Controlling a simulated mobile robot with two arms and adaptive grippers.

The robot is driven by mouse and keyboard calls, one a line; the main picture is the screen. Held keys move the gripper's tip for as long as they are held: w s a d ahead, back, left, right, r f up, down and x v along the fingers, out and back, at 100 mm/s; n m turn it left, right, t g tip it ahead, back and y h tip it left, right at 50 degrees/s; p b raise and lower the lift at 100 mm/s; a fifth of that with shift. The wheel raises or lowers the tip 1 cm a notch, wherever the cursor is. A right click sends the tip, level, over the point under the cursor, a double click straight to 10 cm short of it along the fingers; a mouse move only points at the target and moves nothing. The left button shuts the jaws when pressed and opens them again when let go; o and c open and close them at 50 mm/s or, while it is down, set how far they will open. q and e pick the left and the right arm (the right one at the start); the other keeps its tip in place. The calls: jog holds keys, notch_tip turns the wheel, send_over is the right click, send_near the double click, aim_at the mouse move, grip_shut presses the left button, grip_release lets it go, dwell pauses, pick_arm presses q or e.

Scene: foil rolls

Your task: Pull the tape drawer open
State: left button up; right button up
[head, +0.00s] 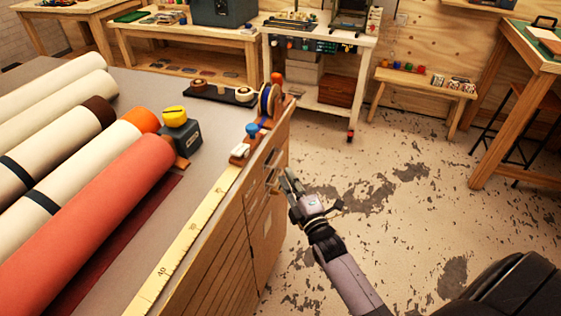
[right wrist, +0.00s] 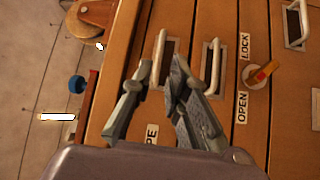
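The drawer front (head: 262,180) is the wooden right face of the workbench in the head view. In the right wrist view, a label ending in "PE" (right wrist: 151,134), partly hidden by my fingers, sits on a drawer with a pale bar handle (right wrist: 161,45). My right gripper (right wrist: 162,64) is open, its fingertips on either side of that handle's lower part; I cannot tell whether they touch it. In the head view my right gripper (head: 288,180) is close to the drawer front. The drawer looks shut. My left gripper is not in view.
A second handle (right wrist: 213,65) is just right of my fingers. A round knob (right wrist: 258,75) with a red and yellow pointer sits beside labels "LOCK" and "OPEN". Large rolls (head: 95,215) lie on the bench. A tape dispenser (head: 268,100) stands at its corner. Floor (head: 400,220) is clear.

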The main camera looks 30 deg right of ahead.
jog(key=w, duration=0.6)
jog(key=shift+w+d+r, duration=0.2)
jog(key=shift+r, duration=0.2)
jog(key=shift+c, duration=0.6)
grip_shut()
